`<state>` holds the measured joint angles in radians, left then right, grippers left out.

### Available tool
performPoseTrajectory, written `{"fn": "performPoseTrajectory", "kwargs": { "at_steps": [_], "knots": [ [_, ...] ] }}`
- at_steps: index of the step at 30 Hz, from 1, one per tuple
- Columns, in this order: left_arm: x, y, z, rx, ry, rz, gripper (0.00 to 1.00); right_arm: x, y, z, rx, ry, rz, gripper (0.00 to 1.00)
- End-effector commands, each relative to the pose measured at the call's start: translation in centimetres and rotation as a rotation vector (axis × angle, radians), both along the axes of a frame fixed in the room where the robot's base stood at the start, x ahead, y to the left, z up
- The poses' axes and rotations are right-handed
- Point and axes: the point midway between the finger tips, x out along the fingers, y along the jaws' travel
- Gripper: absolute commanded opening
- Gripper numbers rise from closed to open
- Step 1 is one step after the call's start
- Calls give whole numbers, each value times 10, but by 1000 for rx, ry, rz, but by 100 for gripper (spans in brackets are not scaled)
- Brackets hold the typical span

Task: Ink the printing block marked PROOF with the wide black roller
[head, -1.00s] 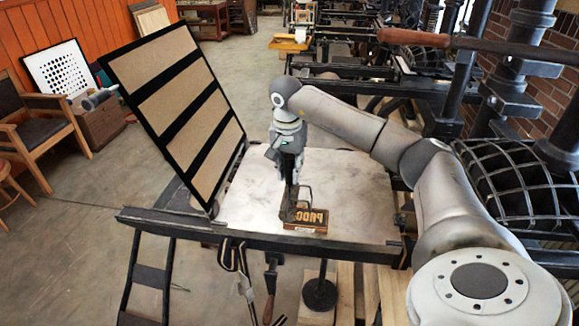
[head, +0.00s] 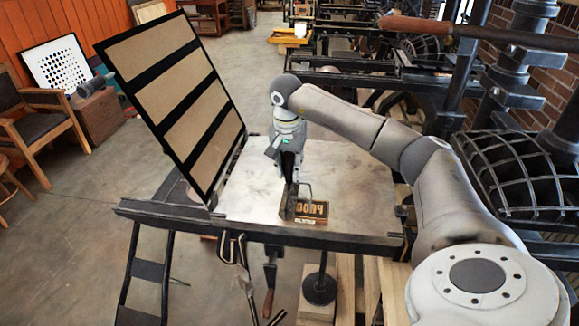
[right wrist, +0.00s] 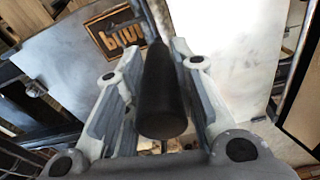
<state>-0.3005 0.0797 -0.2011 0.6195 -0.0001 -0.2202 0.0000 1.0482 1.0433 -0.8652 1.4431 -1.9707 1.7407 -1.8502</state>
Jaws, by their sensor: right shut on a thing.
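The printing block (head: 306,211) lies flat near the front edge of the pale press bed (head: 350,180). Its raised PROOF letters read mirrored. It also shows in the right wrist view (right wrist: 116,34), partly hidden. My right gripper (head: 289,168) points down over the bed and is shut on the roller's black handle (right wrist: 163,100). The dark roller (head: 289,206) hangs low at the block's left side and overlaps its left end in the head view. I cannot tell whether roller and block touch.
A hinged black frame with tan panels (head: 175,95) leans up at the bed's left. A dark rail (head: 260,228) runs along the front, with tools hanging below. A ribbed black press part (head: 510,175) stands at the right. The bed's right and back are clear.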

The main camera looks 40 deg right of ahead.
Motion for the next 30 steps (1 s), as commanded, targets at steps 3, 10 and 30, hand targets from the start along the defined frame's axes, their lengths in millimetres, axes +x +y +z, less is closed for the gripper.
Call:
{"fn": "performPoseTrajectory", "kwargs": {
  "at_steps": [3, 10, 30],
  "knots": [
    [0, 0, -1, 0, 0, 0, 93, 0, 0, -1, 0, -1, 0, 3],
    [0, 0, -2, 0, -1, 0, 93, 0, 0, -3, 0, -1, 0, 3],
    [1, 0, -6, 0, -1, 1, 93, -9, -9, -8, -2, -1, -2, 3]
  ]
}}
